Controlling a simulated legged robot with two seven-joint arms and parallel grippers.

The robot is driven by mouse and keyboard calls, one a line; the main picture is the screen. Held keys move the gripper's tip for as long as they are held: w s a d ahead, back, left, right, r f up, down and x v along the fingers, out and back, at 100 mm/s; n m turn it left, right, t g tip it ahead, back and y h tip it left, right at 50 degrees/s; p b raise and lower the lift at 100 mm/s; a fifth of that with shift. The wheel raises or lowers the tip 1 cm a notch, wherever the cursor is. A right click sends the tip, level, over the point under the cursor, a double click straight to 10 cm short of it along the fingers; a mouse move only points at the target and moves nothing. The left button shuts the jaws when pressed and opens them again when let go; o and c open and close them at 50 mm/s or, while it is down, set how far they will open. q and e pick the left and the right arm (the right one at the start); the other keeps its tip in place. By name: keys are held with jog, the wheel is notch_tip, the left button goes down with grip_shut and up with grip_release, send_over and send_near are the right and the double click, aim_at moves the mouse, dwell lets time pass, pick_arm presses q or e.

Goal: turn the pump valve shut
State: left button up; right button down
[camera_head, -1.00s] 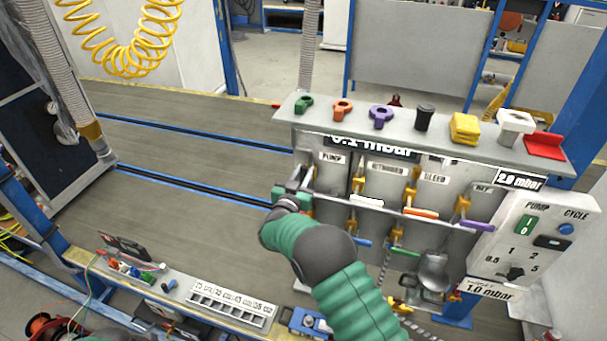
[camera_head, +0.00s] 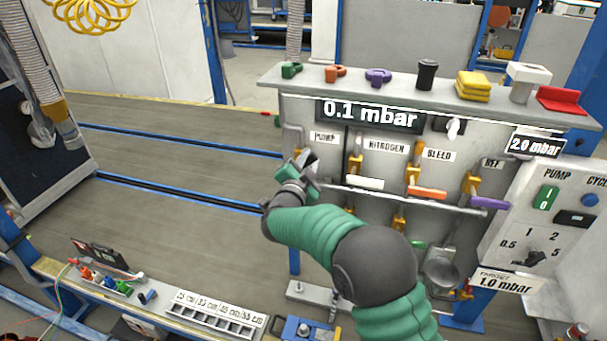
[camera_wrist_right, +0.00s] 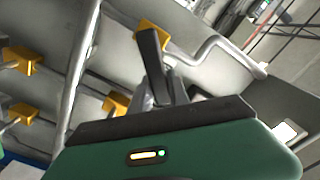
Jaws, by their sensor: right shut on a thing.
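The pump valve sits under the PUMP label (camera_head: 324,137) at the left end of the grey valve panel (camera_head: 362,160). My right gripper (camera_head: 306,160) is at this valve and covers most of it in the head view. My left gripper is not in view.
The nitrogen valve's white handle (camera_head: 365,183), bleed valve's orange handle (camera_head: 427,192) and ref valve's purple handle (camera_head: 490,203) lie to the right. A grey rail (camera_head: 395,195) runs past them. The display (camera_head: 370,114) reads 0.1 mbar. Loose knobs stand on the top shelf (camera_head: 400,93).

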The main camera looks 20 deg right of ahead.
jog(key=shift+s+d+f+m+b, duration=0.2)
jog(key=shift+f+m+b, duration=0.55)
jog(key=shift+m+b, duration=1.2)
jog(key=shift+s+d+f+m+b, duration=0.1)
jog(key=shift+d+f+m+b, duration=0.2)
jog(key=shift+f+m+b, duration=1.6)
jog(key=shift+s+d+r+m+b, duration=0.25)
jog(key=shift+m+b, duration=0.4)
jog(key=shift+b, duration=2.65)
jog(key=shift+w, duration=0.1)
jog(key=c, duration=1.5)
grip_release()
jog(key=shift+o, duration=1.3)
jog(key=shift+r, duration=0.15)
jog(key=b+v, duration=0.2)
jog(key=v, duration=1.5)
